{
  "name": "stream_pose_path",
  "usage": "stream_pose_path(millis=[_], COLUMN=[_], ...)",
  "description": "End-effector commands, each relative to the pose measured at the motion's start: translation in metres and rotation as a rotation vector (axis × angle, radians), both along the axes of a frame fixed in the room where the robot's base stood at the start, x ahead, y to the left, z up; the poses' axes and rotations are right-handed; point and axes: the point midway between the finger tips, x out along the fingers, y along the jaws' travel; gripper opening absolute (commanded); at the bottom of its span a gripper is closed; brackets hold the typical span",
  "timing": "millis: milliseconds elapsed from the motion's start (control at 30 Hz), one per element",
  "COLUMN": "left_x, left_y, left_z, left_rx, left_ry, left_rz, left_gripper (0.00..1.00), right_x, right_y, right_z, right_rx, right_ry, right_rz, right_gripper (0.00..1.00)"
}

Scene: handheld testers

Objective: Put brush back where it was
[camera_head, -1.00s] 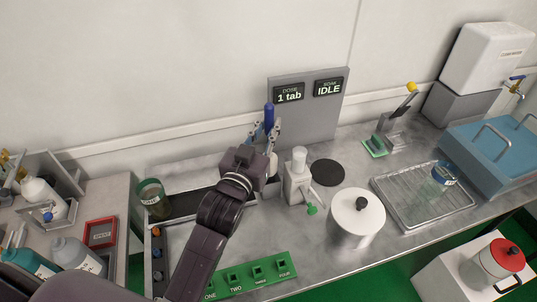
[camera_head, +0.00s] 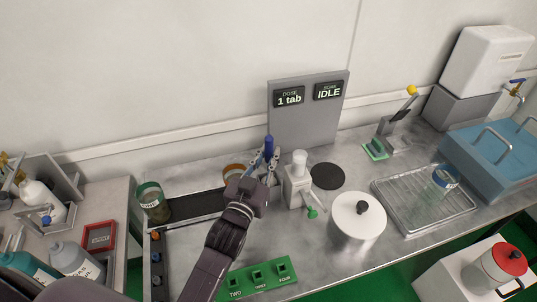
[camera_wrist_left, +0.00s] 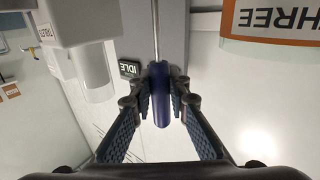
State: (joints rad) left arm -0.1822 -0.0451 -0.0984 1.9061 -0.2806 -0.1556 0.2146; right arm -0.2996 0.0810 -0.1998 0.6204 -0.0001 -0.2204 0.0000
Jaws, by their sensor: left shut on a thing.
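My left gripper (camera_head: 267,168) is shut on the blue handle of the brush (camera_head: 268,146), over the bench in front of the grey display panel. In the left wrist view the gripper (camera_wrist_left: 163,88) has both pads on the dark blue handle (camera_wrist_left: 161,100). A thin metal rod runs from the handle to the top edge; its far end is out of view. Beside the gripper is an orange-banded jar (camera_head: 234,171), whose label reads THREE in the wrist view (camera_wrist_left: 275,18). A green block (camera_head: 258,279) with numbered square holes lies at the front. My right gripper is not in view.
A white dispenser (camera_head: 298,185) stands just right of the gripper, with a white lidded pot (camera_head: 357,222) farther right. A green-banded jar (camera_head: 152,203) stands left, by a dark strip (camera_head: 195,206). A wire tray (camera_head: 405,215) holds a blue-banded jar (camera_head: 444,178).

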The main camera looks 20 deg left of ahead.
Motion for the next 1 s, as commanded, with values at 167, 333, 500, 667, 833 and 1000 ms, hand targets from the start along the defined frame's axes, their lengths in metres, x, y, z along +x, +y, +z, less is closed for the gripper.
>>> stream_pose_path(millis=[167, 333, 500, 667, 833, 1000], left_x=[0.000, 0.000, 0.000, -0.014, -0.046, -0.080], left_y=[0.000, 0.000, 0.000, 0.001, 0.002, 0.003], left_z=[-0.002, -0.002, 0.001, -0.001, -0.002, -0.003], left_rx=[0.000, 0.000, 0.000, -0.001, -0.002, -0.001], left_ry=[0.001, 0.001, 0.000, 0.003, 0.004, 0.005], left_rz=[0.000, 0.000, 0.000, 0.000, -0.001, -0.001], left_gripper=[0.30, 0.33, 0.33, 0.33, 0.33, 0.33], right_x=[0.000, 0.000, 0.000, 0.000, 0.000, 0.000], right_y=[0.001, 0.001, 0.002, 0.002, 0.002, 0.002], right_z=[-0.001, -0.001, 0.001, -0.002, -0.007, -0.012], right_rx=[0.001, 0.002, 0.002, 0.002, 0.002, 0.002], right_ry=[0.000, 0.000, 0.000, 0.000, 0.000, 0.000], right_rz=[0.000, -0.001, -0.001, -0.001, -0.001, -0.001], right_gripper=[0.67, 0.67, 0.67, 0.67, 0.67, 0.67])
